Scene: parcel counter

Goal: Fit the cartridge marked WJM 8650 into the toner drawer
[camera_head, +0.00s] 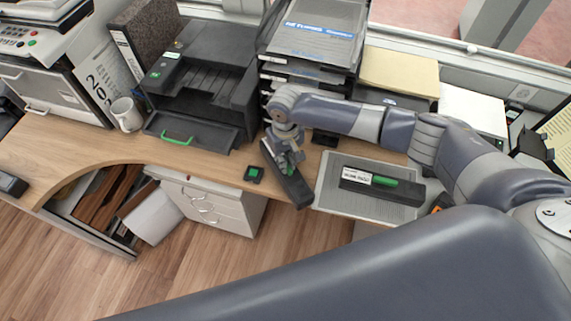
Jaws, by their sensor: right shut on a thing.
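My right gripper (287,160) is shut on a long black cartridge (296,188) near the front edge of the counter. The fingers cover its middle, a little green shows by them, and no marking can be read. A second black cartridge (352,187) with a white label and a green grip lies on a grey tray mat (333,170); its label is too small to read surely. The black printer (207,65) stands at the back left. Its low front drawer (210,132) with a green handle (177,138) sticks out toward me. My left gripper is not in view.
A white mug (126,114) stands left of the drawer. A small black box with a green top (253,174) lies at the counter's front edge. Stacked trays (313,40) and paper piles (400,72) stand behind my right arm. Bare wood (75,145) lies at left.

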